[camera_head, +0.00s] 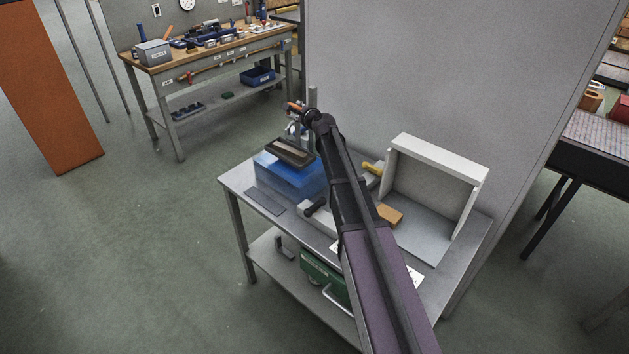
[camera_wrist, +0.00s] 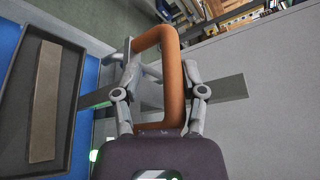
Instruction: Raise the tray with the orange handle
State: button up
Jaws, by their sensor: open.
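The tray (camera_head: 290,152) is dark and shallow with a raised rim, and it sits over a blue block on the metal workbench. It also shows at the left of the wrist view (camera_wrist: 18,112), with a grey-brown strip (camera_wrist: 44,100) lying in it. The orange handle (camera_wrist: 173,75) is an upright loop in the middle of the wrist view; it shows small in the head view (camera_head: 295,106). My gripper (camera_wrist: 160,64) is open, with one finger on each side of the handle. I cannot tell whether the fingers touch it. A grey bar (camera_wrist: 228,88) passes behind the handle.
The blue block (camera_head: 287,181) stands on the workbench (camera_head: 237,182). A white open-fronted box (camera_head: 436,154) and an orange-yellow block (camera_head: 390,215) are on the right. A grey wall panel (camera_head: 420,75) rises behind. A dark flat plate (camera_head: 265,201) lies at the front left.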

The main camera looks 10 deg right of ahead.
aim_at(299, 135)
jog(key=shift+f+b, duration=4.65)
jog(key=shift+f, duration=0.4)
jog(key=r+p+v, duration=0.1)
jog(key=p+v, duration=0.2)
jog(key=v, duration=1.1)
jog(key=s+a+f+n+g+p, duration=0.2)
jog(key=s+a+n+g+p, duration=0.4)
jog(key=n, duration=0.7)
jog(key=s+d+n+g+h+p, duration=0.2)
jog(key=s+n+g+p, duration=0.4)
jog(key=s+n, duration=0.3)
jog(key=shift+d+n+g+h+p, duration=0.2)
jog(key=shift+n+g+h+p, duration=0.2)
jog(key=shift+n+h+p, duration=0.45)
jog(key=shift+n, duration=0.35)
